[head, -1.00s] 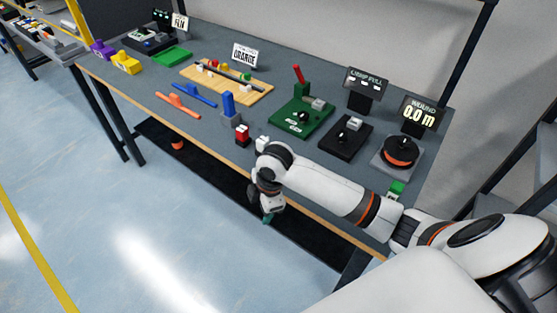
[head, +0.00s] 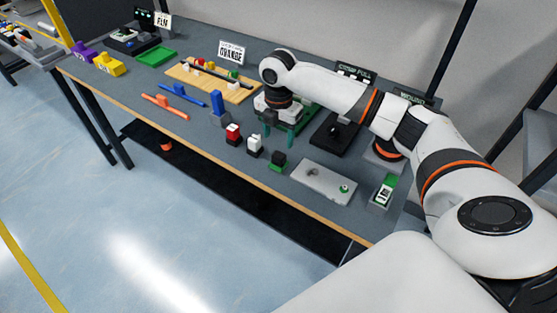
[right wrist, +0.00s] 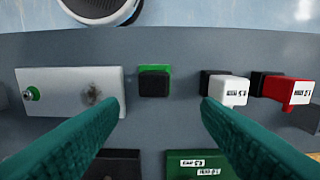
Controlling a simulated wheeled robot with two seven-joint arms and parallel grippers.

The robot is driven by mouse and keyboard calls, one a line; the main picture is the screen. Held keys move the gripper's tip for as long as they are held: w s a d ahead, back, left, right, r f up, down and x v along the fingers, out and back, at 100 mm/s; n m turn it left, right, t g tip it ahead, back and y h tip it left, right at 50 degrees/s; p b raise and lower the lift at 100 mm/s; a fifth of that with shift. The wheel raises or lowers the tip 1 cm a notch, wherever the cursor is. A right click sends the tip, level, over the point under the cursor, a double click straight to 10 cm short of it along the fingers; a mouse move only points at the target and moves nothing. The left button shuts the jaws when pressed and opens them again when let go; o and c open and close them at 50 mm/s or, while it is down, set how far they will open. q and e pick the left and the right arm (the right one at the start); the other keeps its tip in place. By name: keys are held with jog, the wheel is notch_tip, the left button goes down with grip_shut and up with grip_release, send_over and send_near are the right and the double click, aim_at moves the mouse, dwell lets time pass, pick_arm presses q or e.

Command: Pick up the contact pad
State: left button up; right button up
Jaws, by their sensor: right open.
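No label marks the contact pad; a small black block on a green base (head: 279,158) may be it, though I cannot be sure. It stands near the table's front edge, and in the right wrist view the black block (right wrist: 154,83) shows beyond and between my fingertips. My right gripper (head: 280,131) is open, fingers pointing down, above the table and farther back than the block. In the right wrist view its two teal fingers (right wrist: 162,105) are spread with nothing between them. My left gripper is out of view.
A white block (head: 255,143) and a red-and-white block (head: 233,133) stand left of the black one. A grey plate (head: 325,184) lies to its right, with a small green-and-white unit (head: 383,190) beyond. My right arm hides part of the back displays and the green board (head: 305,118).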

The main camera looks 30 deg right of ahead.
aim_at(279, 155)
jog(key=shift+f, duration=0.95)
jog(key=f, duration=0.3)
jog(key=s+f+p, duration=0.1)
jog(key=f, duration=0.1)
jog(key=shift+s+a, duration=0.1)
jog(key=shift+a, duration=0.2)
jog(key=shift+f, duration=0.25)
jog(key=shift+c, duration=0.4)
jog(key=c, duration=1)
jog(key=shift+r, duration=0.1)
notch_tip(279, 155, up, 10)
jog(key=shift+b, duration=0.3)
